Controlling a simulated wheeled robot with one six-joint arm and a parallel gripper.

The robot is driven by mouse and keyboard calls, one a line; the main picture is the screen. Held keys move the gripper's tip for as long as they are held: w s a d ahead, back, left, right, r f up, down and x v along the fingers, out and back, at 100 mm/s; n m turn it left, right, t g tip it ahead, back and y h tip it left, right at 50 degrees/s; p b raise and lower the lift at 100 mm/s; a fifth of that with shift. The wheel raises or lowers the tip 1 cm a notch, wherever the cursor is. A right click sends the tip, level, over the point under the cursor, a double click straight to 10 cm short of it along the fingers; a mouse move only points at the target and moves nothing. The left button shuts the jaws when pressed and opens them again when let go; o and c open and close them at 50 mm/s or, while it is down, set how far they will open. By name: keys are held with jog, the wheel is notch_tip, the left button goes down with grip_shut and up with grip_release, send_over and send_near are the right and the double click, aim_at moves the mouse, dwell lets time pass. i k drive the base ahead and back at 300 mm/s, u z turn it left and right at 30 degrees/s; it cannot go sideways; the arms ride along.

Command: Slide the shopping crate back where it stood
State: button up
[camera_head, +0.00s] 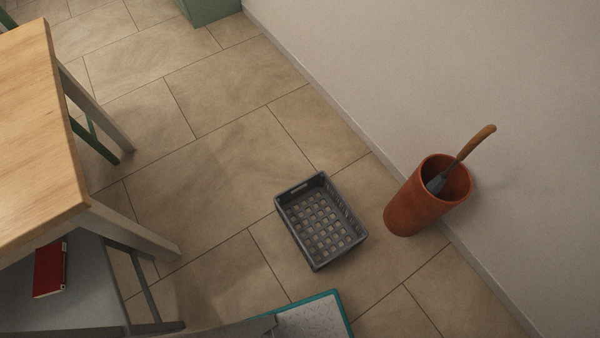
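The shopping crate (321,222) is a dark grey plastic crate with a lattice floor and slotted walls. It looks empty. It stands upright on the tiled floor in the middle of the view, a little left of a terracotta pot and apart from it. My gripper is not in view.
The terracotta pot (409,207) holds an umbrella-like thing with a wooden handle (474,141), by the wall (450,70). A wooden table (40,130) stands at left, with a red book (50,268) on a grey surface below. Floor behind the crate is clear.

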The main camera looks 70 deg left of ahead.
aim_at(285, 200)
jog(key=u, duration=0.65)
jog(key=k, duration=1.15)
jog(key=u, duration=0.9)
jog(key=k, duration=0.75)
jog(key=z, duration=0.3)
jog(key=i, duration=1.35)
jog(key=u, duration=0.45)
